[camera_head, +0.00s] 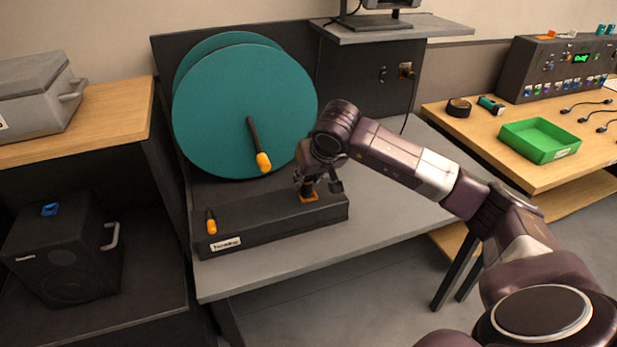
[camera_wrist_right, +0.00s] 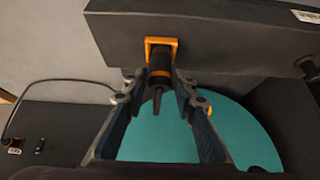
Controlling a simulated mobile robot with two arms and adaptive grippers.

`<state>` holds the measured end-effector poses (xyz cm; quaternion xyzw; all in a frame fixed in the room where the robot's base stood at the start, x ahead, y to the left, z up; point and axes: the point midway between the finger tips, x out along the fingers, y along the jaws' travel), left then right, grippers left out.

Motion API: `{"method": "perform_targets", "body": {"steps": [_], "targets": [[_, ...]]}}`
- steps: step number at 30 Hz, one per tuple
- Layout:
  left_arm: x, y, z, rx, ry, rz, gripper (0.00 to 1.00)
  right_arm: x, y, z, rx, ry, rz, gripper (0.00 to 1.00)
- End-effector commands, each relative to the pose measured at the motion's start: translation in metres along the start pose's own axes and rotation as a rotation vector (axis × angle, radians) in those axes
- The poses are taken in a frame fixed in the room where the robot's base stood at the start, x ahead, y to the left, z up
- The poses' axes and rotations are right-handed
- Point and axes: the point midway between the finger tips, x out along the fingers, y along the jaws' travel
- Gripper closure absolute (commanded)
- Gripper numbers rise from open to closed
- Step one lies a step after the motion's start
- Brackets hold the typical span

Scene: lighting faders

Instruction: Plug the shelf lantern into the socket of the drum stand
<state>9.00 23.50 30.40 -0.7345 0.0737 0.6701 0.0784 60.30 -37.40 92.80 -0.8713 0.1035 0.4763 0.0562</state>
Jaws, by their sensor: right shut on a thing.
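The drum stand has a big teal drum (camera_head: 245,110) above a dark base box (camera_head: 270,222). An orange-framed socket (camera_wrist_right: 151,43) is on that box, also in the head view (camera_head: 309,197). My right gripper (camera_wrist_right: 162,85) is shut on a black plug-like piece (camera_wrist_right: 159,66) with a narrow tail. The piece stands at the orange frame; I cannot tell how deep it sits. In the head view my right gripper (camera_head: 312,178) is above the socket and hides most of the piece. A dark device, perhaps the lantern (camera_head: 375,20), stands on the upper shelf, cut off at the top. My left gripper is not shown.
The drum has an orange-tipped crank (camera_head: 258,145); an orange-tipped lever (camera_head: 211,222) rises from the box's left end. A wall outlet (camera_head: 405,71) is on the back panel. A green tray (camera_head: 540,141) and a control console (camera_head: 560,68) are on the right table.

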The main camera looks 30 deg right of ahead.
Motion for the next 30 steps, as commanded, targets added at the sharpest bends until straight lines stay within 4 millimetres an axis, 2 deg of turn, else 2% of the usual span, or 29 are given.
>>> {"method": "perform_targets", "body": {"steps": [30], "targets": [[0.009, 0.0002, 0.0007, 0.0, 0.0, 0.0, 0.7, 0.0082, 0.0007, 0.0049, 0.0, 0.001, 0.001, 1.0]]}}
